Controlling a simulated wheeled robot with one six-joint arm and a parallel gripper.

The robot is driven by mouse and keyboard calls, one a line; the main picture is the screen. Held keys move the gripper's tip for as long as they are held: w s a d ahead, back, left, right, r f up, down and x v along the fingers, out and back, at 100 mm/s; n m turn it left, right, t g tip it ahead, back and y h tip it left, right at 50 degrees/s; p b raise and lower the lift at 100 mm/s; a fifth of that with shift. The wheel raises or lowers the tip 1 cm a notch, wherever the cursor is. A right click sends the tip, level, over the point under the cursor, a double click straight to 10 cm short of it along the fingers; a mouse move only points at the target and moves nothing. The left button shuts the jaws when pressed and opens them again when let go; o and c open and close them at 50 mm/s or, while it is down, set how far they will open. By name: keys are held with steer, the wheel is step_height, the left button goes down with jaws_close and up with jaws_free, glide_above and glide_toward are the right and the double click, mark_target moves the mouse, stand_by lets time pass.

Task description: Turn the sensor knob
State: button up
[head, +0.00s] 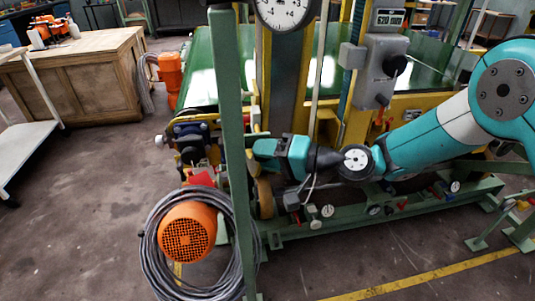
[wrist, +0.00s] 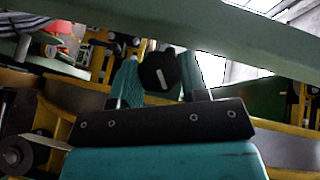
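A dark round knob (wrist: 158,75) with a short white mark on its face shows in the wrist view, between the two fingers of my gripper (wrist: 160,85). One teal finger stands on each side of it, very close. I cannot tell whether the fingers touch the knob. In the head view my teal gripper (head: 264,150) reaches left from my arm, just right of a green upright post. The knob cannot be made out there; the post and gripper may hide it.
The green post (head: 228,110) stands close to my gripper. An orange motor (head: 188,231) with coiled grey cable is below left. A grey box (head: 382,55) with a black handle is above right. A low green rail (head: 345,228) runs below.

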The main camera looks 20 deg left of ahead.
steer(key=shift+f+y+b, duration=0.3)
steer(key=shift+b, duration=0.7)
steer(key=g+y+b, duration=0.1)
steer(key=b, duration=0.4)
steer(key=shift+f+m, duration=0.3)
steer(key=shift+f, duration=0.05)
steer(key=y+b, duration=0.1)
steer(key=b, duration=0.6)
steer(key=g+y+b, duration=0.1)
steer(key=b, duration=0.5)
steer(key=shift+f+m+y+b, duration=0.3)
steer(key=shift+f+y+b, duration=0.05)
steer(key=shift+y+b, duration=0.05)
steer(key=y+b, duration=0.1)
steer(key=b, duration=0.4)
steer(key=m+y+b, duration=0.1)
steer(key=b, duration=0.4)
steer(key=shift+w+r+g+b, duration=0.1)
steer(key=shift+r+g+b, duration=0.2)
steer(key=shift+b, duration=0.1)
steer(key=m+y+b, duration=0.1)
steer(key=b, duration=0.3)
steer(key=shift+a+r+y+b, duration=0.1)
steer(key=shift+y+b, duration=0.2)
steer(key=shift+y, duration=0.1)
steer(key=shift+b, duration=0.3)
steer(key=shift+r+m+y+b, duration=0.2)
steer(key=shift+m+y+b, duration=0.1)
steer(key=shift+y+b, duration=0.2)
steer(key=o, duration=0.9)
